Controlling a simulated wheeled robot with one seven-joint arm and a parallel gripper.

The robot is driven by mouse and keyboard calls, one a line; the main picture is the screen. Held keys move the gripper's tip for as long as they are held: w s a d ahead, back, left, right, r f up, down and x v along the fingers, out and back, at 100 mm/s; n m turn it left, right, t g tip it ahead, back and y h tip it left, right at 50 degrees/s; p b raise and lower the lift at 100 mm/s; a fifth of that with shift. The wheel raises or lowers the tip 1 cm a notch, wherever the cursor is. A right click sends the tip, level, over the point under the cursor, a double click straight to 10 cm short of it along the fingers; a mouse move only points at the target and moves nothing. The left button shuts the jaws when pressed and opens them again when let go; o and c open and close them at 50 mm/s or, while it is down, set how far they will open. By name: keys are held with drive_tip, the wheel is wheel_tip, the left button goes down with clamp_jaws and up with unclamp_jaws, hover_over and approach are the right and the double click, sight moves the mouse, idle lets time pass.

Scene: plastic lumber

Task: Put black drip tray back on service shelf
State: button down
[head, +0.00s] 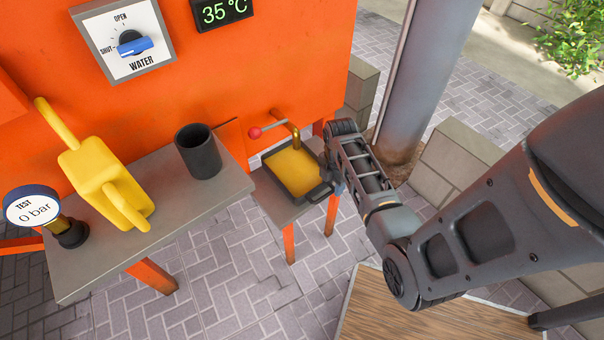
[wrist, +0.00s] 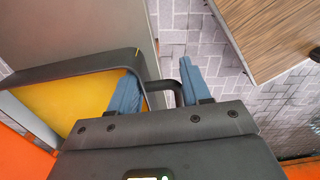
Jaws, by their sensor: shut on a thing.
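The black drip tray (head: 303,199) has a dark rim and a yellow inside. It is at or just over the small grey shelf (head: 272,197) under a brass tap; I cannot tell whether it touches the shelf. My gripper (head: 335,184) reaches in from the right and is shut on the tray's handle. In the wrist view, the handle lies between the blue fingers of my gripper (wrist: 158,90), with the tray's rim (wrist: 70,68) to the left. My arm hides part of the tray's right side.
A longer grey shelf (head: 100,240) at left holds a yellow jug (head: 105,180), a black cup (head: 198,152) and a test gauge (head: 34,206). The brass tap (head: 291,127) with a red knob (head: 255,132) overhangs the tray. A wooden top (head: 400,315) is below my arm.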

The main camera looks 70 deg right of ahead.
drive_tip(key=s+a+p, duration=0.4)
drive_tip(key=s, duration=0.3)
drive_tip(key=s+a+p, duration=0.3)
drive_tip(key=s+a, duration=0.1)
drive_tip(key=s, duration=0.3)
drive_tip(key=shift+s+a+p, duration=0.25)
drive_tip(key=shift+a+p, duration=0.1)
drive_tip(key=shift+a, duration=0.05)
idle(1.2)
wheel_tip(320, 180, up, 4)
drive_tip(key=p, duration=0.4)
idle(0.6)
drive_tip(key=shift+w+a, duration=0.1)
idle(0.5)
